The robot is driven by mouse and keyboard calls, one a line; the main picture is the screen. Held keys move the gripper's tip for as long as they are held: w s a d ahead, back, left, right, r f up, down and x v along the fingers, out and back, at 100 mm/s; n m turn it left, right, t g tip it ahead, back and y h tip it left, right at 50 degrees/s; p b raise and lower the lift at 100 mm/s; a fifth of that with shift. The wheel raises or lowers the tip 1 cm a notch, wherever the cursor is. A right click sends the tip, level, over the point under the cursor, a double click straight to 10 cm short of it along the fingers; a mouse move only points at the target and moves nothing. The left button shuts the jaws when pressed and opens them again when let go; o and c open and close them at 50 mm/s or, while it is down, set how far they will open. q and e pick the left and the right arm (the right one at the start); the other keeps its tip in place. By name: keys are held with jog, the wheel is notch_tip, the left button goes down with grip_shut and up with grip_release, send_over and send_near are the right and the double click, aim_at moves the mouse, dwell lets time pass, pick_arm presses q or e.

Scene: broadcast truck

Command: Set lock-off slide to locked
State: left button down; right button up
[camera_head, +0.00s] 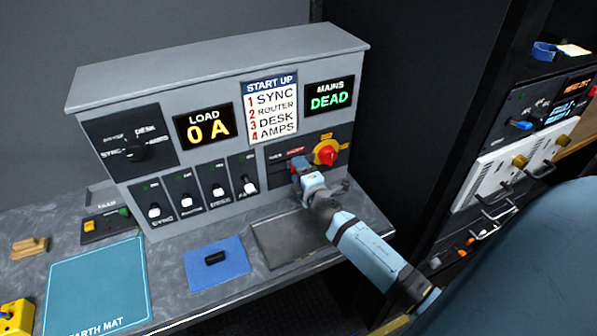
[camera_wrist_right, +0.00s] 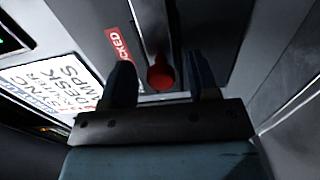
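The lock-off slide's red knob (camera_wrist_right: 161,76) shows in the right wrist view, at the near end of a dark slot beside a red label (camera_wrist_right: 118,46) of which "CKED" can be read. My right gripper (camera_wrist_right: 162,84) is open, with one finger on each side of the knob and a visible gap on both sides. In the head view my right gripper (camera_head: 299,168) is at the panel (camera_head: 281,184), just left of the red rotary handle on its yellow plate (camera_head: 327,153). It hides most of the slide there. My left gripper is out of view.
The grey console has a LOAD display (camera_head: 203,125), a start-up card (camera_head: 271,108), a MAINS display (camera_head: 329,96) reading DEAD and several white-tipped switches. A blue mat (camera_head: 231,268) with a small black piece lies on the bench. A dark rack stands at right.

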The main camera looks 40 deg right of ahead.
jog(key=b+v, duration=0.3)
jog(key=v, duration=1)
jog(key=shift+s, duration=0.4)
jog(key=shift+f, duration=0.1)
jog(key=s+a+f+m+g+y+p, duration=0.1)
jog(key=a+f+m, duration=0.1)
jog(key=s+a+f+m+g+y, duration=0.1)
jog(key=a+f, duration=0.1)
jog(key=a, duration=0.1)
jog(key=s+a+f+m+y+p, duration=0.1)
jog(key=s+a+f+m, duration=0.1)
jog(key=shift+a+f+m+g+p, duration=0.25)
jog(key=shift+m+g+p, duration=0.05)
jog(key=shift+g, duration=0.1)
jog(key=s+a+f+m+g+y+p, duration=0.2)
jog(key=s+a+f+m, duration=0.4)
jog(key=a, duration=0.5)
jog(key=s+g+y, duration=0.1)
jog(key=s+y, duration=0.1)
jog(key=shift+m+g+y, duration=0.3)
